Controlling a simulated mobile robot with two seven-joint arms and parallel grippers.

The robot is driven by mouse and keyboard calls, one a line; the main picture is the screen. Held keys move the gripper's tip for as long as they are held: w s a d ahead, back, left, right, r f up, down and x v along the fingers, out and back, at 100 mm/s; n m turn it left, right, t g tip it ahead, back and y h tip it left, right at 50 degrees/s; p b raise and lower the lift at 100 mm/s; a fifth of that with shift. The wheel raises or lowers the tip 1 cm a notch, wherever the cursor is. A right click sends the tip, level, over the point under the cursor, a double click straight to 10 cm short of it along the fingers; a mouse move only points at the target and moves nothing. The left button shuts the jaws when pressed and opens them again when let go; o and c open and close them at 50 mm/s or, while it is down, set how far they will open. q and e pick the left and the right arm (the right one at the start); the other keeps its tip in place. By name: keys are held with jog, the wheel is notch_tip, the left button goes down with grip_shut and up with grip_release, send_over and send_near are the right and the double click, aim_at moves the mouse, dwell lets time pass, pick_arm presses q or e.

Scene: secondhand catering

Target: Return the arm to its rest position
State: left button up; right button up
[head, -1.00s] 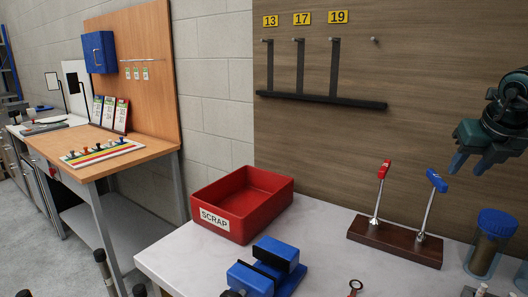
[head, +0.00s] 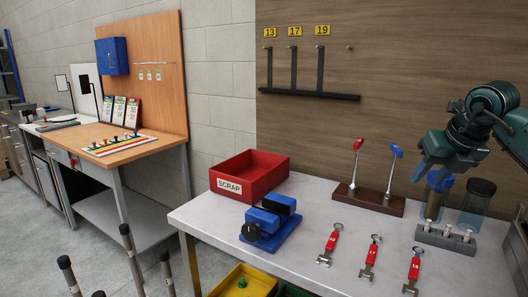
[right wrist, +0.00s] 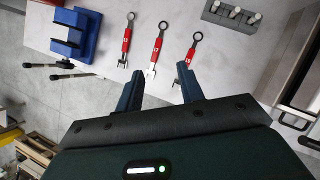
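My right gripper (head: 432,177) is in the head view at the right, raised in front of the wooden back panel. It hides part of a blue-lidded jar (head: 433,200) behind it. In the right wrist view its two blue fingers (right wrist: 161,90) stand apart with nothing between them. Beyond them, three red-tagged wrenches lie on the white bench: the left (head: 330,243), middle (head: 370,257) and right one (head: 413,269). My left gripper is not in view.
A dark rack (head: 368,200) holds a red-handled and a blue-handled tool. A red SCRAP bin (head: 262,182) and blue vise (head: 268,222) stand left. A grey block with pegs (head: 440,238) and a dark-lidded jar (head: 476,205) are at right. A yellow bin (head: 262,280) sits below.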

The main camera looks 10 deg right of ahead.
jog(key=w+a+f+n+y, duration=0.2)
jog(key=w+a+f+y, duration=0.15)
jog(key=a+f, duration=0.45)
jog(key=s+a+f+m+y, duration=0.25)
jog(key=a+y, duration=0.25)
jog(key=a, duration=0.4)
jog(key=s+a+f+m+t+y, duration=0.1)
jog(key=s+a+f+y, duration=0.15)
jog(key=a+y, duration=0.4)
jog(key=s+a+f+m+y, duration=0.2)
jog(key=s+a+y, duration=0.1)
jog(key=a, duration=0.7)
jog(key=s+d+f+m+t+h, duration=0.1)
jog(key=s+d+f+m+h, duration=0.2)
jog(key=s+f+m+h, duration=0.4)
jog(key=s+d+f+m+t+h, duration=0.2)
jog(key=s+f+m+h, duration=0.5)
jog(key=f+m, duration=1.1)
jog(key=s+m+p, duration=0.1)
jog(key=s+m, duration=0.1)
jog(key=s, duration=0.1)
jog(key=shift+s+d+f+t, duration=0.2)
jog(key=shift+d+f+t, duration=0.1)
jog(key=shift+d+f, duration=0.1)
